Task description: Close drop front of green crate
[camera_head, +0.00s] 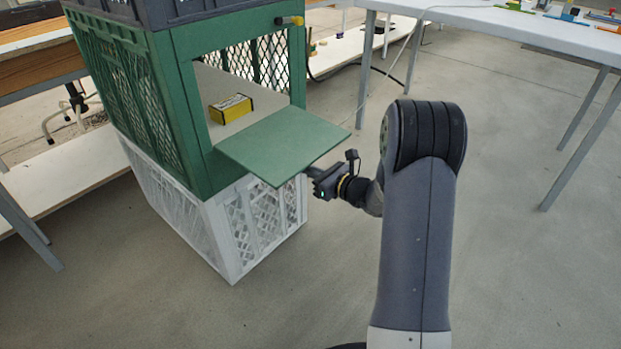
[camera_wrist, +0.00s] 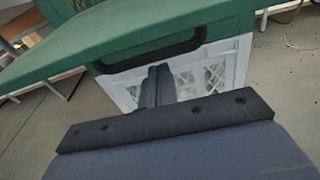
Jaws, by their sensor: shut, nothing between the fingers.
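The green crate (camera_head: 189,88) stands in the middle of a stack, on a white crate and under a dark one. Its drop front (camera_head: 283,143) is folded down and sticks out roughly level from the opening. My gripper (camera_head: 308,172) is just below the outer right part of the drop front. In the wrist view the drop front (camera_wrist: 120,32) spans the top, above the shut, empty fingers (camera_wrist: 158,72). A dark handle-like bar (camera_wrist: 150,54) shows under it. I cannot tell whether the fingers touch the panel.
A yellow box (camera_head: 231,108) lies inside the green crate. The white crate (camera_head: 258,222) is below the drop front. Tables stand at left and at the upper right (camera_head: 500,22). The floor (camera_head: 520,240) at right is open.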

